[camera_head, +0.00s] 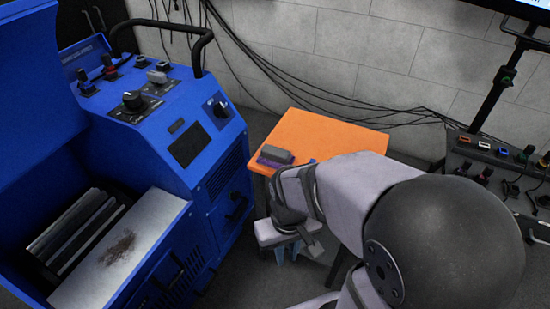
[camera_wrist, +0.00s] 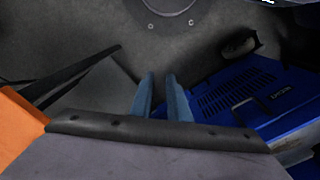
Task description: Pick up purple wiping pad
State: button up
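The purple wiping pad (camera_head: 272,161) lies on the orange table top (camera_head: 318,131), near its left front edge. It has a grey upper part, with purple showing along its lower side. My gripper (camera_head: 288,253) hangs in front of and below the table top, apart from the pad. In the wrist view, the two blue-grey fingers of my gripper (camera_wrist: 161,82) stand apart with a narrow empty gap between them. The pad does not show in the wrist view; only a corner of the orange table (camera_wrist: 18,122) does, at the left. My arm covers the table's right front part.
A blue dynamometer machine (camera_head: 203,157) stands left of the table, with a brown stain (camera_head: 118,247) on its metal plate. A small blue thing (camera_head: 312,161) is partly visible beside my arm. Black cables (camera_head: 325,95) run along the wall behind. A control panel (camera_head: 495,165) stands at right.

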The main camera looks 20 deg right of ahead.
jog(key=o, duration=1.3)
notch_tip(320, 180, up, 13)
jog(key=n+p, duration=0.9)
jog(key=p, duration=0.9)
send_over(276, 150)
jog(key=shift+s+a, duration=0.2)
jog(key=shift+s, duration=0.1)
jog(key=shift+w+d+f, duration=0.1)
jog(key=shift+w+d, duration=0.05)
jog(key=shift+w, duration=0.2)
jog(key=shift+s+f, duration=0.1)
jog(key=shift+f, duration=3.55)
